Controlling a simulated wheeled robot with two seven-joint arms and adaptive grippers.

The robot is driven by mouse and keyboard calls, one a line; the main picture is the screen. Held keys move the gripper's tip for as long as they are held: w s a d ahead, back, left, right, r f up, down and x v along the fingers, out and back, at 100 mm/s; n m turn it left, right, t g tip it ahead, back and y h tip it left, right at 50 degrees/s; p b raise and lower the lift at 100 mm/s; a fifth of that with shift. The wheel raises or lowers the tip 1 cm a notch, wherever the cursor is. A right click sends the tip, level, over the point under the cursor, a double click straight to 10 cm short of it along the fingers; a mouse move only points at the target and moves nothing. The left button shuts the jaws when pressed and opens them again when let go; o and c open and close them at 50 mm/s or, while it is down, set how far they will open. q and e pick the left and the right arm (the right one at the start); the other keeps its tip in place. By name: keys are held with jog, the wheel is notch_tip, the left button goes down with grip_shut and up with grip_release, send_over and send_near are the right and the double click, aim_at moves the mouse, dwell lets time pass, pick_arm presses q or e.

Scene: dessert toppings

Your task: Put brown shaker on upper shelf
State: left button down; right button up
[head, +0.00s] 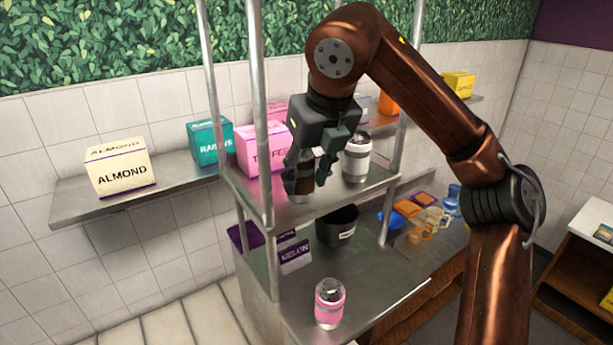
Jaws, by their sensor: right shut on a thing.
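The brown shaker (302,188) is at the upper shelf (268,208), held in my right gripper (312,178), which is shut on it. The gripper reaches down from above and its fingers hide much of the shaker. The shaker looks upright, with its lower end close to the shelf surface. I cannot tell whether it touches the shelf. A white shaker (356,160) stands upright on the same shelf, just right of the gripper. A pink shaker (329,302) stands on the lower counter (285,325). My left gripper is not in view.
A pink box (262,150) and a teal box (207,142) stand behind and left. An almond box (119,168) is on the left wall shelf (80,205). Metal posts (262,110) rise near the gripper. A black container (337,224) sits below the upper shelf.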

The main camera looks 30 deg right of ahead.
jog(key=o, duration=0.8)
jog(key=shift+f, duration=0.1)
jog(key=o, duration=0.4)
jog(key=shift+s+d, duration=0.1)
jog(key=shift+s, duration=0.1)
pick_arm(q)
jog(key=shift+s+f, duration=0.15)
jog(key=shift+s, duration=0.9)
pick_arm(e)
jog(key=shift+w, duration=0.1)
jog(key=shift+s+r, duration=0.2)
jog(key=shift+r, duration=0.35)
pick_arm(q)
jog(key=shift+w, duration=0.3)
pick_arm(e)
jog(key=v, duration=1.1)
jog(key=shift+r, duration=0.1)
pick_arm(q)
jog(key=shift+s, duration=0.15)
